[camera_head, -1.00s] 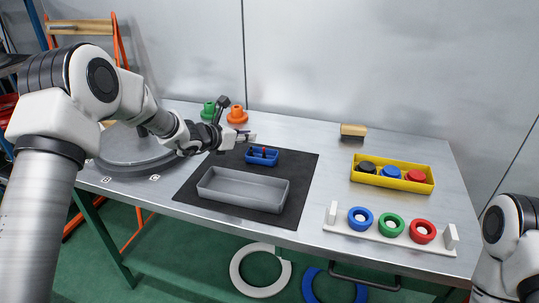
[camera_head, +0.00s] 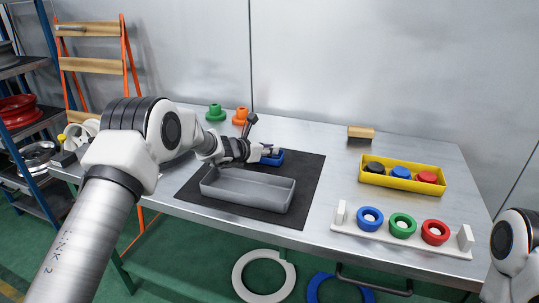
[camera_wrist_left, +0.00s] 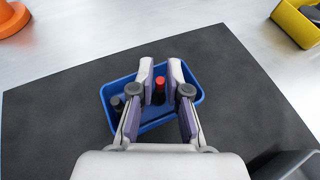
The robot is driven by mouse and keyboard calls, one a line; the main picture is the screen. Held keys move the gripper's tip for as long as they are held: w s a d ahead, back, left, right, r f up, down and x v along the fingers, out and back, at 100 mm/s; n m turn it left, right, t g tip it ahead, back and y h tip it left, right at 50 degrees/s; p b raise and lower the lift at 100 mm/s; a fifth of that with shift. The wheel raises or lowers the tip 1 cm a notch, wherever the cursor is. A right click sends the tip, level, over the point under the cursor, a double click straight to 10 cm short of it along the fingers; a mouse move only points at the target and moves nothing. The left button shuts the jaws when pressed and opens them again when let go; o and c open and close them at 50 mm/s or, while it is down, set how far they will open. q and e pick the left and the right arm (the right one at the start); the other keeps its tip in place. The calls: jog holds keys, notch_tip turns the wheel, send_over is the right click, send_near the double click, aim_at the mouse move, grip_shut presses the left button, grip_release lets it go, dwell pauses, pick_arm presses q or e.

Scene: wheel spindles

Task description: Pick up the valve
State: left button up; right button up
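A small blue box (camera_wrist_left: 151,124) stands on the black mat; in the head view the box (camera_head: 277,159) is partly hidden by my left gripper (camera_head: 268,151). A small dark valve with a red top (camera_wrist_left: 160,84) stands in the box. A second, dark-topped one (camera_wrist_left: 116,103) is in the box to its left. In the left wrist view my left gripper (camera_wrist_left: 161,68) is open, with its fingers reaching over the box on both sides of the red-topped valve. A gap shows beside it, and I cannot tell whether either finger touches it. My right gripper is out of view.
A grey tray (camera_head: 247,203) lies in front of the blue box on the black mat (camera_head: 309,180). A yellow box (camera_head: 398,184) of coloured parts and a white rack (camera_head: 381,236) with rings stand at right. Green (camera_head: 215,113) and orange (camera_head: 240,116) pieces stand behind.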

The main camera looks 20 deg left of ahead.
pick_arm(q)
grip_shut()
jog(key=shift+r, duration=0.15)
